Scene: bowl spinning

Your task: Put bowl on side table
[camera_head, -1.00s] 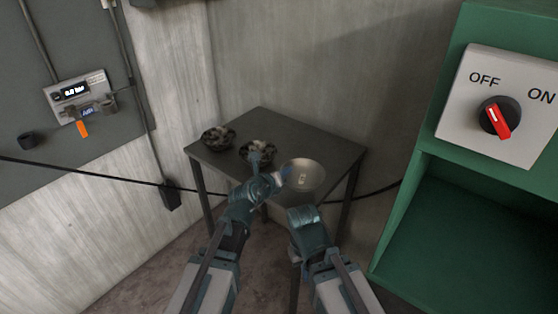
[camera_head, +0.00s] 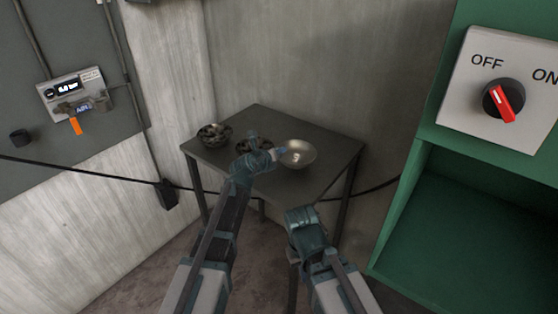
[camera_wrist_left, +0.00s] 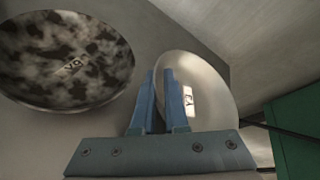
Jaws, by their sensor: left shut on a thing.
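A shiny metal bowl (camera_head: 299,154) is over the right part of the dark side table (camera_head: 325,160). In the left wrist view the bowl (camera_wrist_left: 205,85) has its near rim between the two blue fingers. My left gripper (camera_head: 276,153) is shut on that rim. Whether the bowl's base touches the table I cannot tell. My right gripper (camera_head: 301,213) is in front of the table's near edge, low and apart from the bowl; its fingers are hidden.
Two dark mottled bowls stand on the table: one at the left (camera_head: 214,135), and one (camera_head: 242,146) partly hidden behind my left gripper. A green cabinet (camera_head: 470,230) with an OFF/ON switch (camera_head: 502,100) stands right. Walls close the corner behind the table.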

